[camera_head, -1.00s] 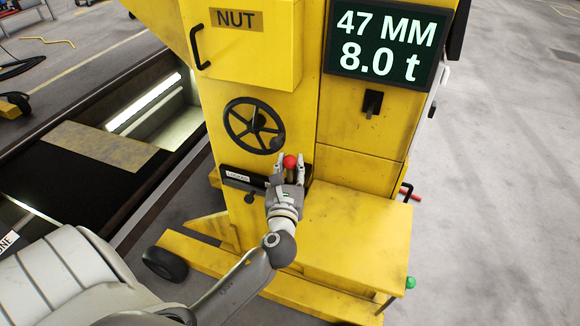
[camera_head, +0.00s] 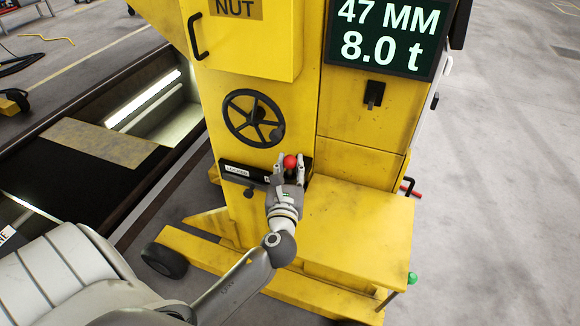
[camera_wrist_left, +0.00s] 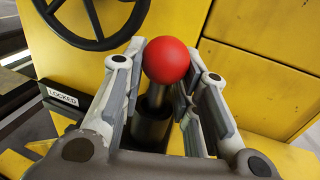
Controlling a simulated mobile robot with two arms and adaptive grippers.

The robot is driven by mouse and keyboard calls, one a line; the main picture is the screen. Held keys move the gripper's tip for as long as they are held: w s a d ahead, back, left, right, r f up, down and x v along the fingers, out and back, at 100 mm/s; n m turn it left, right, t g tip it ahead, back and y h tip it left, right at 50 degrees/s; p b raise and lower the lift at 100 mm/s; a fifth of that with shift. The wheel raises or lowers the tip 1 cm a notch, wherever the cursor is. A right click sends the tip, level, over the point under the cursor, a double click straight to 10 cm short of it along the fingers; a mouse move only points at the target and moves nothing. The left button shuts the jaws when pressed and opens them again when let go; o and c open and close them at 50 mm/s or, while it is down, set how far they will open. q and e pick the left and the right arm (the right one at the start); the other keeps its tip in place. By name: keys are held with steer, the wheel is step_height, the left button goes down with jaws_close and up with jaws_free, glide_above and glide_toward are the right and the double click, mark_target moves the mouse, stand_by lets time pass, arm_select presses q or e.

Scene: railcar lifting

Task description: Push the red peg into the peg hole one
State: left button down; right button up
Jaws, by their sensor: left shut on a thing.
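The red peg shows as a glossy red ball head (camera_head: 290,161) on a dark shaft, at the front of the yellow lifting jack (camera_head: 345,215). In the left wrist view the red ball (camera_wrist_left: 166,60) stands at the fingertips with the shaft below it. My left gripper (camera_head: 287,168) has a finger on either side of the peg and is shut on it. Peg hole one cannot be made out; the fingers and palm cover the shaft's lower part. A black strip with a "LOCKED" label (camera_wrist_left: 62,97) lies beside the gripper. My right gripper is not in view.
A black handwheel (camera_head: 253,118) sits just above the gripper. A display (camera_head: 390,35) reads 47 MM and 8.0 t. A green knob (camera_head: 412,278) and a red-ended bar (camera_head: 412,194) are at the right. A dark pit (camera_head: 90,180) lies left; the right floor is clear.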

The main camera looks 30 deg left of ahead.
arm_select(q)
steer(key=shift+f, duration=0.2)
steer(key=c, duration=1)
jaws_free()
steer(key=shift+c, duration=0.2)
steer(key=v, duration=1.2)
